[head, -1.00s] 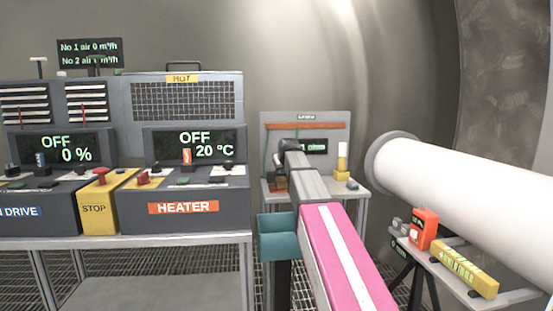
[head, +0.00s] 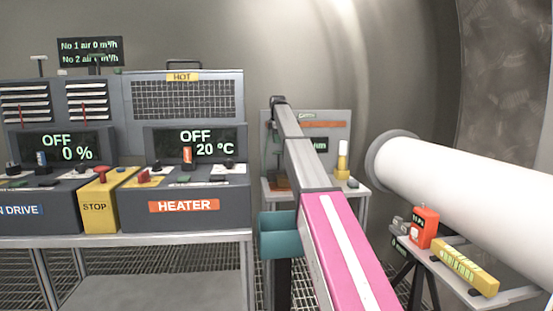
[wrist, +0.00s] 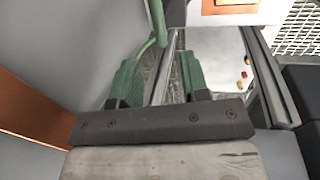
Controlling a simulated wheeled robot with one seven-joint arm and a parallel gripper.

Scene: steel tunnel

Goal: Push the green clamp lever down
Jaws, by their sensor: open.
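In the wrist view a green rod-like part (wrist: 155,20) with a rounded end comes down from the top edge. It looks like the clamp lever, but its base is out of view. My gripper (wrist: 163,64) is open, with its two green fingers apart and nothing visibly held between them. The rod's end is close to the left finger; I cannot tell whether they touch. In the head view my gripper (head: 278,102) is a small dark shape at the top left of the grey panel (head: 340,150). The lever cannot be made out there.
An orange bar (head: 322,125) crosses the panel. A yellow-and-white part (head: 343,158) stands on the small bench. The heater box (head: 185,205) is on the left. A large white tube (head: 470,195) and an orange device (head: 425,227) are on the right.

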